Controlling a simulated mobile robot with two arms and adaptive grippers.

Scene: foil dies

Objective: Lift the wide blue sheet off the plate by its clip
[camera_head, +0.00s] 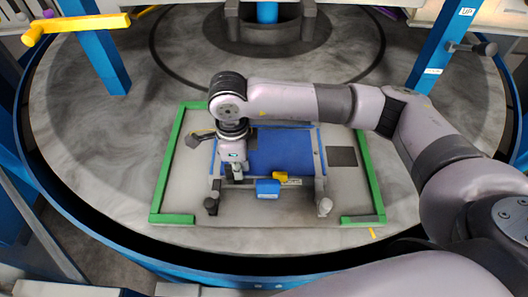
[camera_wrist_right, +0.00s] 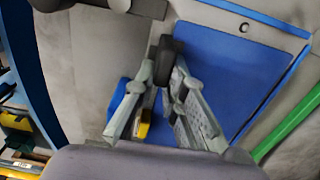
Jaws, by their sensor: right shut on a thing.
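The wide blue sheet (camera_head: 285,152) lies on the grey plate (camera_head: 180,195) inside green edge strips; it also shows in the wrist view (camera_wrist_right: 215,75). My right gripper (camera_head: 234,175) points down at the sheet's left near corner. In the wrist view my right gripper's fingers (camera_wrist_right: 163,85) close on a small dark piece (camera_wrist_right: 168,58) at the sheet's edge. Whether this piece is the clip is hard to tell, as the fingers hide part of it. My left gripper is not in view.
A blue block (camera_head: 267,188) and a yellow piece (camera_head: 280,176) sit at the sheet's near edge, right of my gripper. Knobbed posts (camera_head: 211,205) (camera_head: 325,206) stand in front. A dark square (camera_head: 342,156) lies right of the sheet. Blue uprights (camera_head: 103,60) (camera_head: 440,45) stand behind.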

